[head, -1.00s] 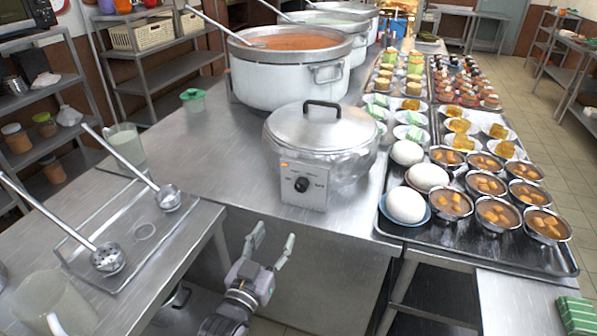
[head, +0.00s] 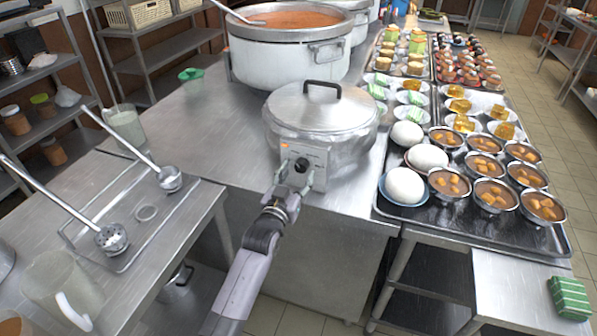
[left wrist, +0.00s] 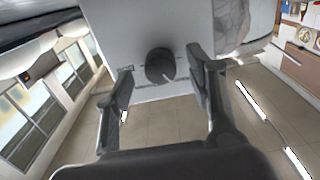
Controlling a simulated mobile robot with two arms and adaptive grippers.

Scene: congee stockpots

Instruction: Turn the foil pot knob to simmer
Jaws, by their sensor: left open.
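The foil pot (head: 350,148) stands on the steel counter, wrapped in crinkled foil under a steel lid with a dark handle. Its pale control box faces me and carries a round black knob (head: 302,165). My left gripper (head: 295,178) is open right in front of the box, with its fingers around the knob's level. In the left wrist view the dark knob (left wrist: 160,66) shows between the two spread fingers, with a gap on each side. A light mark shows on it; its exact setting is too small to read. My right gripper is out of view.
A large pot of orange congee (head: 290,60) stands behind the foil pot. A tray with bowls and white buns (head: 404,186) lies close on the right. Ladles rest on a tray (head: 145,243) at the left. The floor gap before the counter is free around my arm.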

